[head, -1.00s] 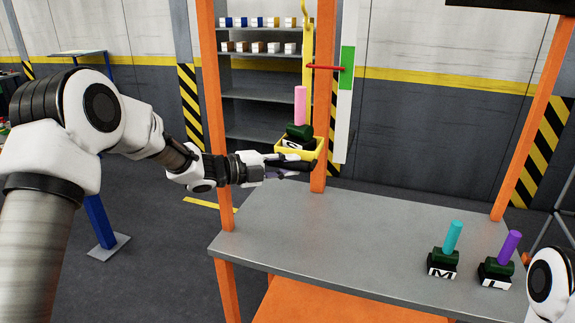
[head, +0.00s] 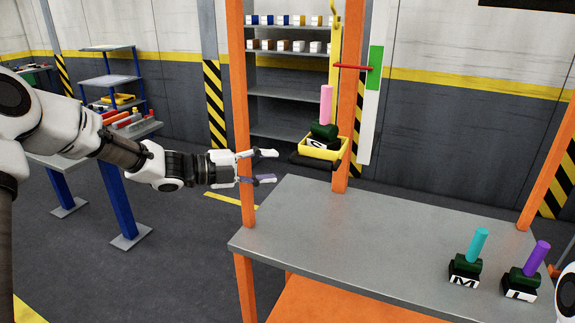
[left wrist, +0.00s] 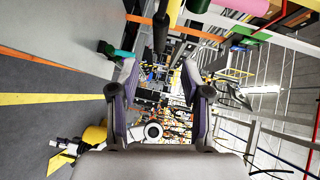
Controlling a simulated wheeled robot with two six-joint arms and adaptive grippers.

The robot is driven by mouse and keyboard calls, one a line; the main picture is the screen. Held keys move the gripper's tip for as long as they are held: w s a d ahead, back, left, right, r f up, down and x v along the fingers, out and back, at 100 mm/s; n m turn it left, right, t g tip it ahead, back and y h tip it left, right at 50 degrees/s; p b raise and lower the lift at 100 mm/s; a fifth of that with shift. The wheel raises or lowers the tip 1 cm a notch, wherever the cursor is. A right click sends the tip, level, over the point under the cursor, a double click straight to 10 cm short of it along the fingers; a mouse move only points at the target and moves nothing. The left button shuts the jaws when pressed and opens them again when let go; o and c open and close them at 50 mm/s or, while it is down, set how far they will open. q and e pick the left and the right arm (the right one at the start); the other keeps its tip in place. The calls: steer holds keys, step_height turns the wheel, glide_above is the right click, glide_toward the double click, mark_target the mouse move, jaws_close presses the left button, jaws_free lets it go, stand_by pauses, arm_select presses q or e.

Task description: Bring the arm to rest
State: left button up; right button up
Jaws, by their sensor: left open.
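My left arm comes in from the left in the head view. Its gripper (head: 268,167) is open, with nothing between the fingers, left of the yellow tray and apart from it. Its two fingers also show apart in the left wrist view (left wrist: 162,95). The yellow tray (head: 335,154) hangs by the orange post and holds a dark green block with a pink cylinder (head: 326,104). Only a white piece of my right arm shows at the lower right edge of the head view; its gripper is out of view.
A grey table (head: 350,225) with orange legs stands in front. On its right are blocks marked M (head: 464,271) and L (head: 521,283), with teal and purple cylinders. A shelf (head: 290,95) of small boxes stands behind. A blue-legged workbench (head: 125,200) stands left, near my left arm.

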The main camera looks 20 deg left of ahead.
arm_select(q)
steer(key=shift+a, duration=0.1)
stand_by(0.4)
steer(key=s+d+f+n+g+y, duration=0.1)
steer(key=s+d+f+n+g, duration=0.2)
steer(key=f, duration=0.9)
steer(key=s+d+f+g+y, duration=0.15)
steer(key=s+d+f, duration=0.35)
steer(key=f, duration=0.8)
steer(key=s+d+f+n+g+y, duration=0.1)
steer(key=s+d+f+n, duration=0.1)
steer(key=s+f+n, duration=0.3)
steer(key=s+d+f+n+g+y, duration=0.1)
steer(key=s+d+f, duration=0.1)
steer(key=s+f, duration=0.35)
steer(key=s+a+f+n+g+y, duration=0.2)
steer(key=s+f+n+g+y, duration=0.1)
steer(key=s+f+n, duration=0.7)
steer(key=s+a+r+n+g+y, duration=0.1)
steer(key=s+a+n+y, duration=0.3)
steer(key=s, duration=0.5)
steer(key=a+n, duration=0.2)
steer(key=n, duration=0.1)
steer(key=shift+s+r+y, duration=0.15)
steer(key=shift+r+y, duration=0.15)
steer(key=shift+y, duration=0.05)
steer(key=shift+g, duration=0.25)
